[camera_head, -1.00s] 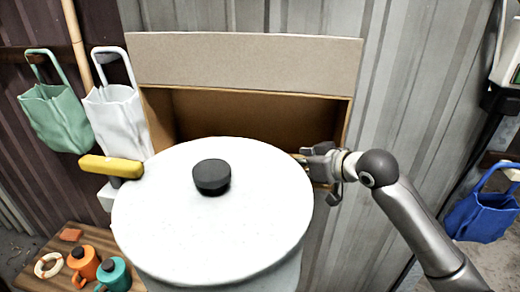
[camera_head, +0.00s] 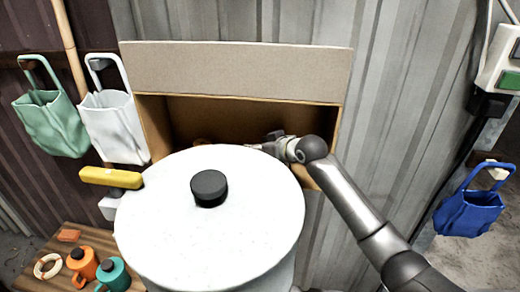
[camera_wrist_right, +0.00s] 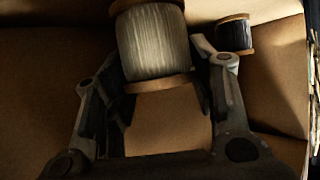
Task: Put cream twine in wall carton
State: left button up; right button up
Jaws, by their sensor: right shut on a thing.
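The cream twine (camera_wrist_right: 152,42) is a pale spool with wooden end discs, seen in the right wrist view. My right gripper (camera_wrist_right: 158,62) is shut on it, with a finger on each side, inside the carton. In the head view the fingertips and the spool are mostly hidden behind a white lid. My left gripper is not in view.
A dark spool (camera_wrist_right: 234,35) lies in the carton right of the cream twine. A large white round lid (camera_head: 250,215) with a black knob (camera_head: 209,188) covers the carton's lower front. Green (camera_head: 50,122) and white (camera_head: 112,125) bags hang left; a blue bag (camera_head: 468,213) is right.

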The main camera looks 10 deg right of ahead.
jog(key=shift+f, duration=0.5)
jog(key=o, duration=1)
jog(key=shift+f, duration=0.15)
jog(key=shift+o, duration=0.2)
jog(key=b+v, duration=0.1)
jog(key=v, duration=1.1)
jog(key=shift+b, duration=0.3)
jog(key=shift+d, duration=0.1)
